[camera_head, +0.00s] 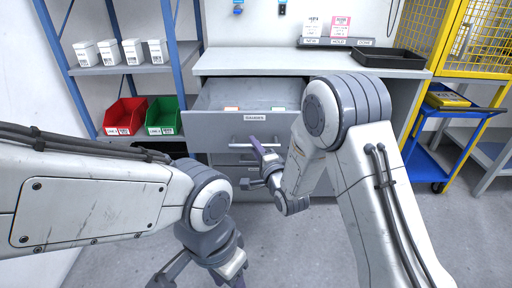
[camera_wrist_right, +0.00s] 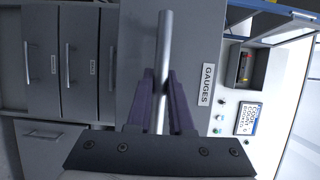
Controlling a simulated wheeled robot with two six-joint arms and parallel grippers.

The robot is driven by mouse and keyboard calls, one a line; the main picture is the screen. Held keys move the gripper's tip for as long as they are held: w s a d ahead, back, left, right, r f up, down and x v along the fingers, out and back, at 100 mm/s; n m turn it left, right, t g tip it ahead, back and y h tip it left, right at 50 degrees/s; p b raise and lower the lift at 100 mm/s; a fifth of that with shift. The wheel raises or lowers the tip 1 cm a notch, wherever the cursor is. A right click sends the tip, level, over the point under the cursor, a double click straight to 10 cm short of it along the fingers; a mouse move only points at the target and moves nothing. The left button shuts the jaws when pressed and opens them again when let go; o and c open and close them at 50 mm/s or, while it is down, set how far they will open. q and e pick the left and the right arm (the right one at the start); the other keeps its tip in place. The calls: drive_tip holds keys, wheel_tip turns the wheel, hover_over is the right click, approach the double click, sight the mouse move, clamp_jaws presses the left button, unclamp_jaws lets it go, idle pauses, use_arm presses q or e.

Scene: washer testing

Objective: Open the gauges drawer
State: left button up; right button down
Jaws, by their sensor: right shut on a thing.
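The gauges drawer (camera_head: 215,128) is pulled out from under the worktop, and its grey inside shows in the head view. In the right wrist view its front carries the label GAUGES (camera_wrist_right: 207,84). Its bar handle (camera_head: 238,146) also shows in the right wrist view (camera_wrist_right: 164,45). My right gripper (camera_head: 258,148) is shut on this handle, with a dark finger on each side of the bar in the right wrist view (camera_wrist_right: 161,90). My left gripper (camera_head: 203,275) is low in front, away from the drawer, with its fingers apart and empty.
More closed drawers sit below the open one. The worktop (camera_head: 255,63) has a black tray (camera_head: 388,58) at right. A shelf with red (camera_head: 125,117) and green bins (camera_head: 165,117) stands left. A blue cart (camera_head: 440,155) and yellow cage (camera_head: 480,40) stand right.

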drive_tip(key=shift+s+d+f, duration=0.1)
drive_tip(key=shift+d, duration=0.05)
drive_tip(key=c, duration=0.8)
unclamp_jaws()
drive_tip(key=v, duration=1)
drive_tip(key=shift+s+p, duration=0.25)
drive_tip(key=shift+p, duration=0.15)
